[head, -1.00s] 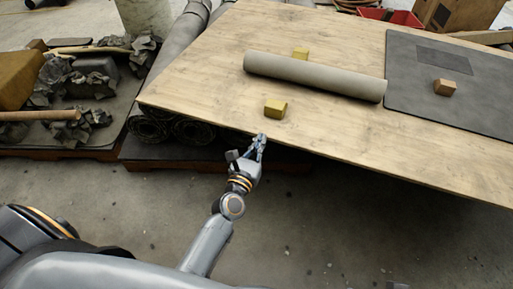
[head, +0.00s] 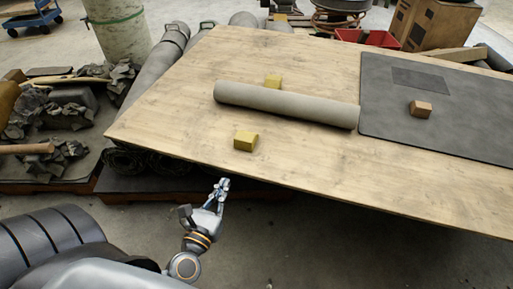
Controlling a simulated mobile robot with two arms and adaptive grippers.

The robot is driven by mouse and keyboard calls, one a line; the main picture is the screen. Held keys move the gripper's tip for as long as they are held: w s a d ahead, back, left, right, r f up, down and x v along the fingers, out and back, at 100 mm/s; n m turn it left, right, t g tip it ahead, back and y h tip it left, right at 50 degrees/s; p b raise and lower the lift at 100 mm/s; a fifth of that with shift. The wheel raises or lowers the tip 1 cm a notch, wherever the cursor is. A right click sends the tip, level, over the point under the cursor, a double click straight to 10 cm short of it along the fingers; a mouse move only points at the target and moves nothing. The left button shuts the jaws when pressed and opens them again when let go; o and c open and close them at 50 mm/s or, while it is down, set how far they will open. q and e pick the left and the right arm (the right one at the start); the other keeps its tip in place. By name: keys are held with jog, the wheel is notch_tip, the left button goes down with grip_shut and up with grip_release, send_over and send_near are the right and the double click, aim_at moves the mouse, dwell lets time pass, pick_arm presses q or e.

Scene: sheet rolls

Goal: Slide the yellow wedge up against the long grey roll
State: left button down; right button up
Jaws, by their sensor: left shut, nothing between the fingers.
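The long grey roll (head: 287,104) lies across the wooden board (head: 180,117). One yellow wedge (head: 245,141) sits on the near side of the roll, with bare wood between them. A second yellow wedge (head: 273,81) is on the far side, close to the roll and partly hidden behind it; I cannot tell whether it touches. My left gripper (head: 222,184) is shut and empty, just off the board's near edge, below and left of the near wedge and apart from it. My right gripper is not in view.
A dark mat (head: 440,135) with a small brown block (head: 420,109) covers the board's right part. Dark rolls (head: 160,65) and rubble (head: 60,110) lie to the left. A red bin (head: 382,39) stands behind. The board left of the near wedge is clear.

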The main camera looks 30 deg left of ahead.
aim_at(243, 145)
pick_arm(q)
jog(key=p+x, duration=0.1)
jog(key=x, duration=1.1)
jog(key=shift+a+r, duration=0.1)
jog(key=shift+w+a, duration=0.1)
jog(key=shift+w, duration=0.5)
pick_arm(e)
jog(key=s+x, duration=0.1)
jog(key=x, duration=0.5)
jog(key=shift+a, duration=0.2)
pick_arm(q)
jog(key=shift+w, duration=0.1)
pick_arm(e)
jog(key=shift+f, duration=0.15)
pick_arm(q)
jog(key=shift+w+a, duration=0.15)
jog(key=shift+w, duration=0.15)
jog(key=shift+x, duration=1.25)
jog(key=shift+s, duration=0.1)
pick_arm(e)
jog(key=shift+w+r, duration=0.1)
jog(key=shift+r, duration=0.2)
